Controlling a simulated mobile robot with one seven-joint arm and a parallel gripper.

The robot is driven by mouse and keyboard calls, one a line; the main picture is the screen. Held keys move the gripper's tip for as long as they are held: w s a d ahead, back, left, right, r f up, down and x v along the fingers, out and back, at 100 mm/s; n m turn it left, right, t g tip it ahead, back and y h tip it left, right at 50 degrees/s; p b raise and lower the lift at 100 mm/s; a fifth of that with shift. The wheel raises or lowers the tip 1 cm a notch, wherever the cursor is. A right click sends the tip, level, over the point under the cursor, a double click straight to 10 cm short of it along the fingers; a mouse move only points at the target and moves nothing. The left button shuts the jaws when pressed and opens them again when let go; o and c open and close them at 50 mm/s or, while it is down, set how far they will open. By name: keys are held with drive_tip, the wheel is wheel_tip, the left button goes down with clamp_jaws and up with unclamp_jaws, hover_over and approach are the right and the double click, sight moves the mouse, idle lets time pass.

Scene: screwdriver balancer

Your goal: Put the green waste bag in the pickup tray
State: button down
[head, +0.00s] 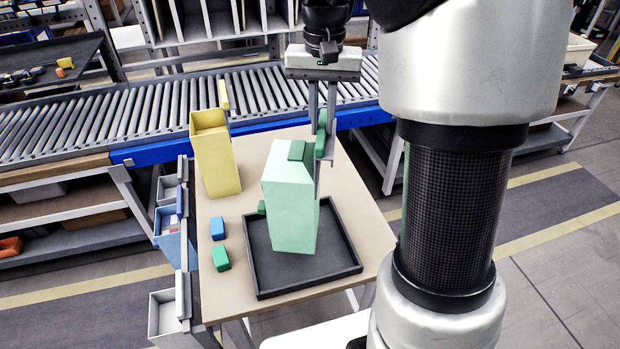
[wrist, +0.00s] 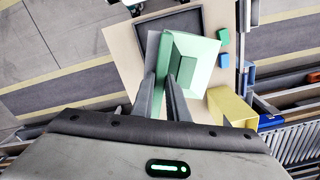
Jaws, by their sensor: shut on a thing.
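The green waste bag (head: 290,215) is a pale green, box-like body with darker green parts at its top. It stands upright over the black pickup tray (head: 340,272), its lower end within the rim in the head view. I cannot tell whether its base touches the tray floor. My gripper (head: 321,140) points down at the bag's right side, shut on its darker green upper part. In the wrist view, both fingers (wrist: 168,82) close on the bag (wrist: 198,55), which hides much of the tray (wrist: 183,20).
A yellow open-topped container (head: 216,160) stands left of the tray on the tan table (head: 260,150). A blue block (head: 217,228) and a green block (head: 221,258) lie left of the tray. Small bins (head: 165,312) hang along the table's left edge. A roller conveyor (head: 130,120) runs behind.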

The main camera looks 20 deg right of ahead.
wheel_tip(320, 180, down, 6)
drive_tip(key=shift+f, duration=0.35)
drive_tip(key=c, duration=1.7)
unclamp_jaws()
drive_tip(key=shift+c, duration=0.2)
